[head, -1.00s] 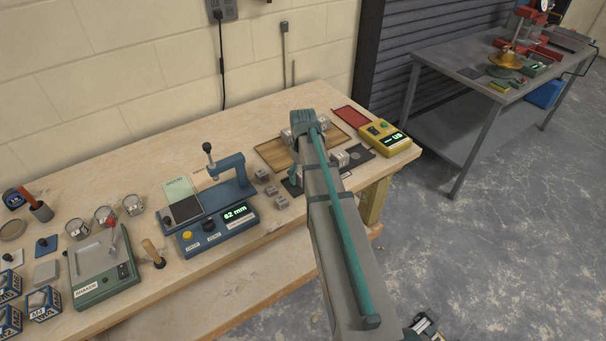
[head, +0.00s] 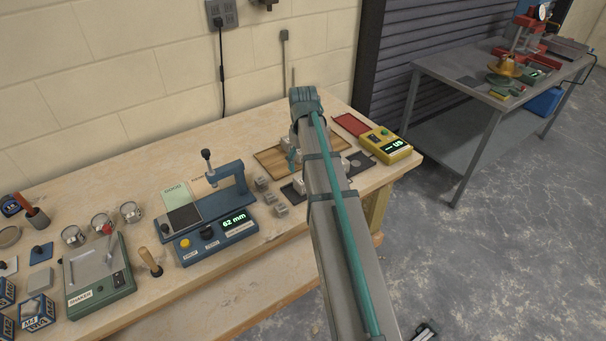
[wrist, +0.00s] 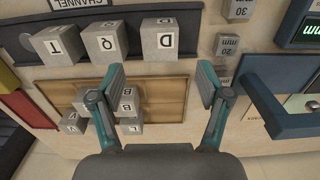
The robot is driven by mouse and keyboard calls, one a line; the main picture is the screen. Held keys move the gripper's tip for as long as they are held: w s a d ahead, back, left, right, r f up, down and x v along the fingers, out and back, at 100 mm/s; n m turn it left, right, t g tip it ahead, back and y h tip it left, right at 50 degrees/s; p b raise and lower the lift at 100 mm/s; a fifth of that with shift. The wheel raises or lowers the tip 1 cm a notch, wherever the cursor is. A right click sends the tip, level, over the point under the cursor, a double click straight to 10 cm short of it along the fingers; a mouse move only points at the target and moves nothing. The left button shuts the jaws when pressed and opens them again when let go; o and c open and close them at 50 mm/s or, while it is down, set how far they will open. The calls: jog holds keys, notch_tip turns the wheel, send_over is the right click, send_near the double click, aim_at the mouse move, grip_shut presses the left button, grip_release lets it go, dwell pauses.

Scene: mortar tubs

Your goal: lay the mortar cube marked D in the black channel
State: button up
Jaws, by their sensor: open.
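The cube marked D (wrist: 158,42) shows at the top of the wrist view, at the right end of a row with cubes Q (wrist: 104,44) and T (wrist: 58,45). The row overlaps the black channel (wrist: 27,52), a dark strip with a CHANNEL label; I cannot tell how each cube is seated. My gripper (wrist: 162,82) is open and empty. Its fingertips are apart, and D appears beyond the gap between them, touched by neither.
A wooden tray (head: 270,157) holds several lettered cubes, including B (wrist: 128,108). Small mm-marked blocks (wrist: 237,10) and a blue measuring device (head: 213,235) stand beside the channel. A yellow meter (head: 384,147) and red tray (head: 350,124) lie on the other side.

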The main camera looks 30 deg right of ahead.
jog(key=shift+r, duration=1.65)
jog(key=s+a+f+p, duration=0.1)
jog(key=s+f, duration=0.1)
jog(key=s+a+f+n+g+y+p, duration=0.1)
jog(key=s+f+p, duration=0.1)
jog(key=s, duration=0.1)
jog(key=s+a+f+n+g+p, duration=0.1)
jog(key=s+a+f, duration=0.1)
jog(key=s+f, duration=0.1)
jog(key=shift+y, duration=0.4)
jog(key=s+a+f+n+g+y+p, duration=0.1)
jog(key=s+a+f+g+p, duration=0.15)
jog(key=s+a+f, duration=0.4)
jog(key=s+a+f+n+g+y+p, duration=0.2)
jog(key=s+f+p, duration=0.1)
jog(key=s, duration=0.7)
jog(key=s+a+f+m+h+b, duration=0.1)
jog(key=s+a+f+m+b, duration=0.1)
jog(key=s+f, duration=0.4)
jog(key=s+a+f+m+h+b, duration=0.2)
jog(key=s+f+b, duration=0.2)
jog(key=f, duration=1.1)
jog(key=s+a+f+m+h+b, duration=0.1)
jog(key=s+f+b, duration=0.3)
jog(key=s+f, duration=0.6)
jog(key=shift+a+f+m+h, duration=0.3)
jog(key=shift+a+m+h, duration=0.1)
jog(key=shift+a+m, duration=0.35)
